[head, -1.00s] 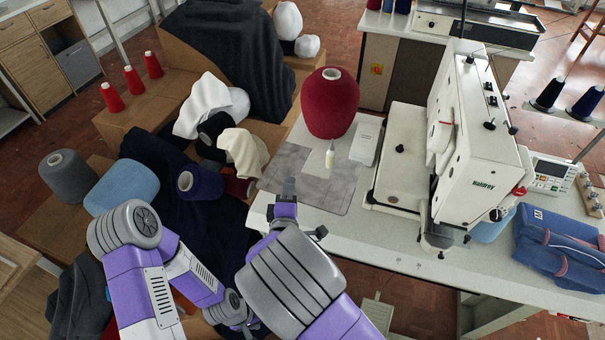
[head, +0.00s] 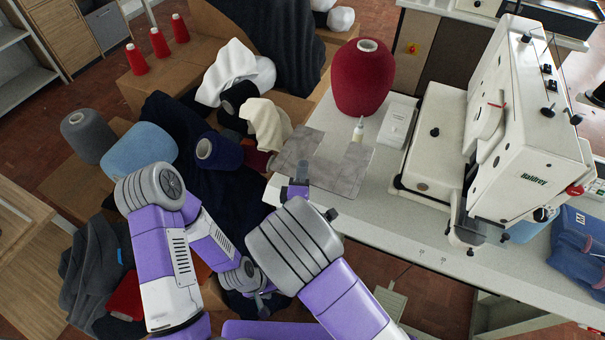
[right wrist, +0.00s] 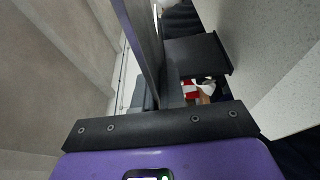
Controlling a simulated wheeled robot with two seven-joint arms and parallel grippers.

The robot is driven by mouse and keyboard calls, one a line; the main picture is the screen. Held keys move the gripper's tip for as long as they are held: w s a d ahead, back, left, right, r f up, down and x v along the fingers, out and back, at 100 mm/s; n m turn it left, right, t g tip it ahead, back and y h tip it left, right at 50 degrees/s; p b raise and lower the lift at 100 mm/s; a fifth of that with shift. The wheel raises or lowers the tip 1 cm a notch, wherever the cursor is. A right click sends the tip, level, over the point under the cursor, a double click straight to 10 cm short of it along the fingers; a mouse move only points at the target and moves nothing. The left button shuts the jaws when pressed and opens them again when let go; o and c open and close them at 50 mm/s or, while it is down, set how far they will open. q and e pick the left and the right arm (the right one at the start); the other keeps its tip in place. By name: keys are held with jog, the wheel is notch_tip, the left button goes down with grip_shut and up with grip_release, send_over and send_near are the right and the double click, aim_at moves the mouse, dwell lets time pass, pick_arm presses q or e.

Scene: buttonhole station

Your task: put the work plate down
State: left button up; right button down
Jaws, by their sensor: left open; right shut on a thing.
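The work plate (head: 342,172) is a flat, mottled grey sheet with a notch in its far edge. In the head view it lies level over the front left corner of the white table (head: 400,235). I cannot tell whether it touches the table or hangs just above it. My right gripper (head: 302,174) is at the plate's near edge, shut on it. In the right wrist view my dark fingers (right wrist: 168,70) show close up, and their hold on the plate is hard to make out. My left gripper (head: 262,300) is open, low beside the table, away from the plate.
Behind the plate are a small bottle (head: 358,130), a red thread cone (head: 363,78) and a white booklet (head: 397,122). The buttonhole machine (head: 530,120) stands to the right. Boxes, cloth and a navy cone (head: 219,152) crowd the left. The table's front strip is clear.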

jog(key=shift+f, duration=0.1)
jog(key=c, duration=1.7)
grip_release()
jog(key=shift+f, duration=0.15)
jog(key=o, duration=0.5)
jog(key=shift+r, duration=0.25)
jog(key=s, duration=0.4)
jog(key=s+p, duration=0.1)
jog(key=s, duration=0.3)
jog(key=s+a, duration=0.1)
jog(key=s, duration=0.3)
jog(key=shift+f+p, duration=0.1)
jog(key=shift+p, duration=0.3)
